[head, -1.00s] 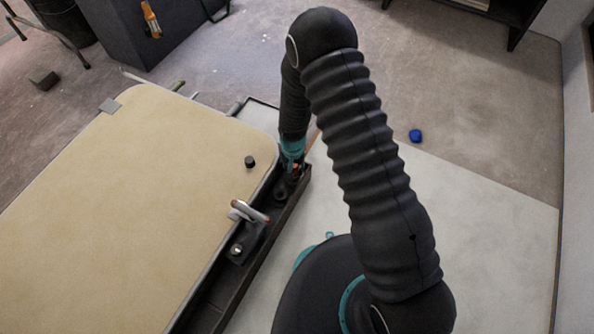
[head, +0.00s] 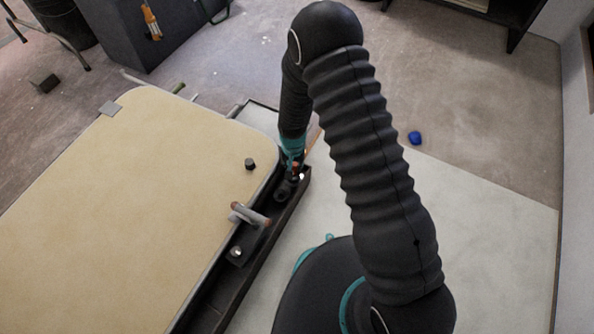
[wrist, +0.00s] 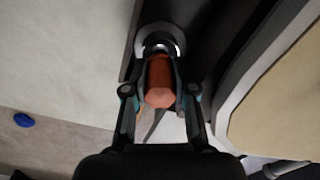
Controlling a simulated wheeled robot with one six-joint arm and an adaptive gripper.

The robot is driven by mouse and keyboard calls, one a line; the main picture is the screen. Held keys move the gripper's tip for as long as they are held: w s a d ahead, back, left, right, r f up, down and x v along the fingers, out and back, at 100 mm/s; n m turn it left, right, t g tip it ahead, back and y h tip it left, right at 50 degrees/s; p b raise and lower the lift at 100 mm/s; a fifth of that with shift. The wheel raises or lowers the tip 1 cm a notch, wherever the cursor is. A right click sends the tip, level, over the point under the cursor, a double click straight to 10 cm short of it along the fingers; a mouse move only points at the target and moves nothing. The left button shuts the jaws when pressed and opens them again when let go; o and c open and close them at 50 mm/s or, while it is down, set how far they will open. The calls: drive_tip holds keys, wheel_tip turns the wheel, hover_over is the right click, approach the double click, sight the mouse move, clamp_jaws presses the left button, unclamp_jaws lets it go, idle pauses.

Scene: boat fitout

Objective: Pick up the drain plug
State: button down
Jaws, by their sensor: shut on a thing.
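The drain plug appears to be the orange-red piece (wrist: 158,82) between the fingers of my gripper (wrist: 160,100) in the wrist view. The fingers are closed on its two sides. A round metal ring (wrist: 160,38) shows at its far end; I cannot tell whether it belongs to the plug or to the surface behind. In the head view, my gripper (head: 293,168) is low over the dark channel beside the tan panel, with a small orange bit (head: 295,167) at its tip. The arm partly hides it.
The tan panel (head: 120,190) lies left of the channel (head: 225,300). A black knob (head: 250,164) stands on the panel. An orange-ended handle (head: 252,214) and a silver knob (head: 236,252) are nearer. A blue object (head: 415,138) lies on the open floor to the right.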

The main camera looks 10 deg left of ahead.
wheel_tip(320, 180, up, 2)
drive_tip(key=shift+r, duration=0.1)
drive_tip(key=s+d+r, duration=0.2)
drive_tip(key=d+r, duration=0.4)
drive_tip(key=d, duration=0.5)
drive_tip(key=shift+s+d+r+p, duration=0.15)
drive_tip(key=shift+d+r+p, duration=0.05)
drive_tip(key=shift+p, duration=0.15)
